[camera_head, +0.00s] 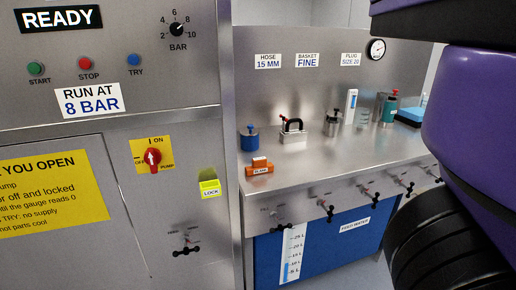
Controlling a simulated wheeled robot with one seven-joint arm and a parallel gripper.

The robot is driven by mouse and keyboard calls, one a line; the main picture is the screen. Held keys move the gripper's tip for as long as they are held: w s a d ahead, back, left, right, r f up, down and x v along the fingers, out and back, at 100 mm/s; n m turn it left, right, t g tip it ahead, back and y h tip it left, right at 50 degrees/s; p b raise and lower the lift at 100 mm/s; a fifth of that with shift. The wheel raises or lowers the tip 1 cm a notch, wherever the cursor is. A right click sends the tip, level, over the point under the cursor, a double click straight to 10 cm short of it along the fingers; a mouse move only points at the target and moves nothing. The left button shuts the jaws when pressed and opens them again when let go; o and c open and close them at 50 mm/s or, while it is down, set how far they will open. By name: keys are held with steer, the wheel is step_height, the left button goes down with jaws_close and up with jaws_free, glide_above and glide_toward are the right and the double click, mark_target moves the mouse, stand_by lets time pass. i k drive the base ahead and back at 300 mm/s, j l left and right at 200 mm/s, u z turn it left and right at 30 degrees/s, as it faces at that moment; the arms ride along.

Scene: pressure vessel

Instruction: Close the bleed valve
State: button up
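I cannot pick out the bleed valve for certain, as the small labels by the valves are too small to read. One black-handled valve (186,250) sits low on the grey cabinet front. Several more small valves with black handles line the bench's front edge, among them a left one (284,226) and a middle one (327,208). Whether any of these valves is open or closed cannot be told. My gripper is not in view. Purple and black parts of my own arm fill the right side.
The cabinet panel (140,262) carries a READY display (58,18), a pressure knob (177,29) and a red pump switch (152,156). The steel bench (310,168) holds a blue container (249,138), an orange block (259,166) and other items. A blue feed water tank (345,246) stands below.

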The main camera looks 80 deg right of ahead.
mark_target(405, 187)
steer(key=z, duration=3.15)
steer(key=i+z, duration=0.1)
steer(key=z, duration=0.25)
steer(key=i+z, duration=0.1)
steer(key=z, duration=0.25)
steer(key=i+z, duration=0.1)
steer(key=z, duration=0.25)
